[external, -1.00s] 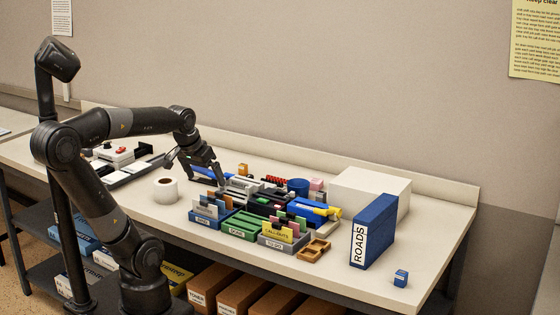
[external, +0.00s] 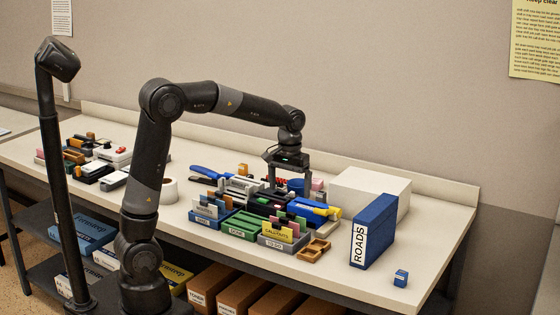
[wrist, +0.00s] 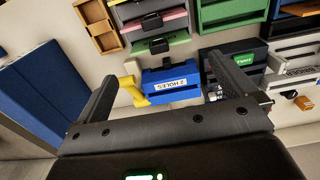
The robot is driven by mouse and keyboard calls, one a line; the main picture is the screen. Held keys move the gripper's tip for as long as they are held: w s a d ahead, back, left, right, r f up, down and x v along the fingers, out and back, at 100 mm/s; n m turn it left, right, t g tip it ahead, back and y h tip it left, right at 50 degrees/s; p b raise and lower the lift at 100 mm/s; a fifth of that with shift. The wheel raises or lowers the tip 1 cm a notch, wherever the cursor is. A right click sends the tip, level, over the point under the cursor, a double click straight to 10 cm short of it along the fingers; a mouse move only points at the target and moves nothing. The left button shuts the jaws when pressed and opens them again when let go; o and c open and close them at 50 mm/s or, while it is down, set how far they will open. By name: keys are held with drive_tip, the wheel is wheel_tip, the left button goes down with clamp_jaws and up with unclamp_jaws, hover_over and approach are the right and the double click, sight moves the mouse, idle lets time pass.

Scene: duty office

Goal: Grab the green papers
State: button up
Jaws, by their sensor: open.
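A green sheet (wrist: 165,43) with a black clip shows in the wrist view, beside a pink sheet with a clip (wrist: 158,20). In the external view, a small green edge (external: 301,222) shows behind the yellow card (external: 278,232) in the grey tray (external: 271,243); most of it is hidden. My gripper (external: 288,182) is open and empty, pointing down above the back of the cluster of desk items. In the wrist view, its fingers (wrist: 165,68) are spread, with the green sheet beyond their tips.
A blue hole punch (wrist: 172,82) labelled "2 HOLES" and a yellow object (wrist: 133,93) show near the fingers. A green tray (external: 237,231) and a blue tray (external: 207,220) stand left of the grey tray. A wooden tray (external: 314,250), blue binder (external: 374,232) and white box (external: 368,190) stand right.

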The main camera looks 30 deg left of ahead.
sight(291, 213)
wheel_tip(291, 213, down, 6)
drive_tip(key=shift+d+r, duration=0.1)
drive_tip(key=shift+r, duration=0.15)
drive_tip(key=shift+w+f, duration=0.15)
drive_tip(key=shift+f, duration=1.2)
drive_tip(key=shift+w+f, duration=0.15)
drive_tip(key=shift+f, duration=1.15)
drive_tip(key=shift+c, duration=0.2)
drive_tip(key=c, duration=0.6)
drive_tip(key=shift+o, duration=0.2)
